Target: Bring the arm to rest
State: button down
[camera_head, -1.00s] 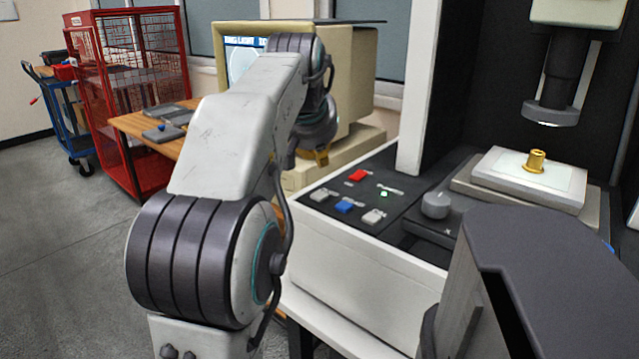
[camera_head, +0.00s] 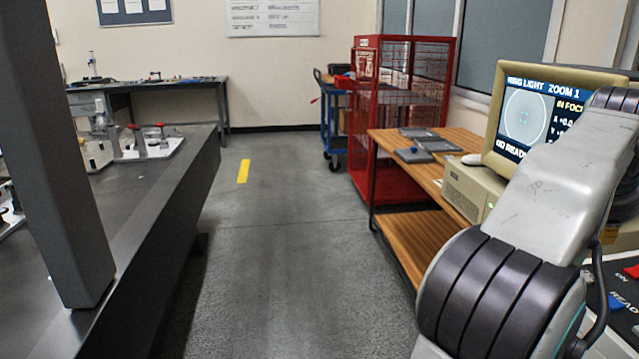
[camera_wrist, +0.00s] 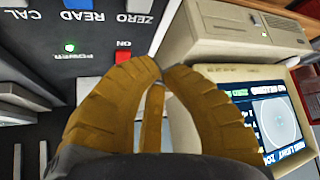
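My arm (camera_head: 540,220) shows at the right of the head view, bent up and forward beside the monitor (camera_head: 530,110). My gripper (camera_wrist: 162,72) fills the middle of the wrist view. In the head view only a small yellow bit of the gripper shows at the right edge.
A wooden desk (camera_head: 405,155) and red cage cart (camera_head: 400,195) stand ahead right. A blue trolley (camera_head: 335,125) is behind. A dark table (camera_head: 150,215) with a grey column (camera_head: 60,170) is at left. The floor (camera_head: 285,240) between is clear.

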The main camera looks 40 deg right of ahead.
jog(key=w+a+r+n+t+y+p, duration=0.1)
jog(key=w+a+r+n+t+p, duration=0.2)
jog(key=w+a, duration=0.5)
jog(key=w+a+r+n+y+p, duration=0.1)
jog(key=w+a+n+p, duration=0.4)
jog(key=w, duration=0.7)
jog(key=w+a+n+t+y+p, duration=0.1)
jog(key=w+a+p, duration=0.25)
jog(key=a, duration=0.35)
jog(key=w+a+n+y+p, duration=0.1)
jog(key=w+a+n+p, duration=0.2)
jog(key=a, duration=0.4)
jog(key=s+a+n+y+p, duration=0.1)
jog(key=s+a+n+p, duration=0.1)
jog(key=a, duration=0.4)
jog(key=s+a+f+n+y+p, duration=0.1)
jog(key=s+a+n+p, duration=0.1)
jog(key=a+p, duration=0.3)
jog(key=s+a+n+y+p, duration=0.1)
jog(key=s+a+n+p, duration=0.1)
jog(key=a, duration=0.6)
jog(key=shift+s+a+f+n+p, duration=0.25)
jog(key=shift+a+n+p, duration=0.1)
jog(key=shift+p, duration=0.35)
jog(key=shift+d, duration=0.15)
